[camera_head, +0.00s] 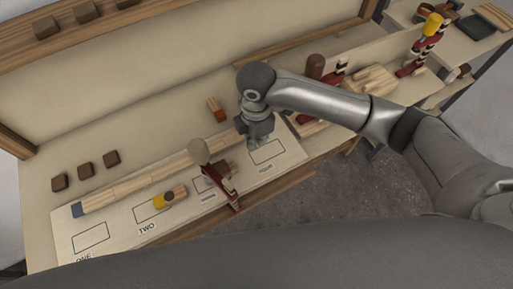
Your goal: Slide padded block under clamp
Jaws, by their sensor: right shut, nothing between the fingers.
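A dark red clamp (228,186) with a pale round knob stands at the board's front edge, by the THREE outline. A small brown block (221,168) is close behind the clamp; whether it touches or lies under it I cannot tell. A block with a brown end (216,109) lies farther back, left of my right gripper. I cannot tell which block is the padded one. My right gripper (259,139) points down above the board, just behind the FOUR outline. It is shut and empty. My left gripper is not in view.
The pale board (120,243) has outlined, labelled places and a long wooden strip (130,188). A yellow-and-wood piece (163,201) lies near TWO. Several dark blocks (85,170) lie at the left. More red clamps (420,55) stand at the right.

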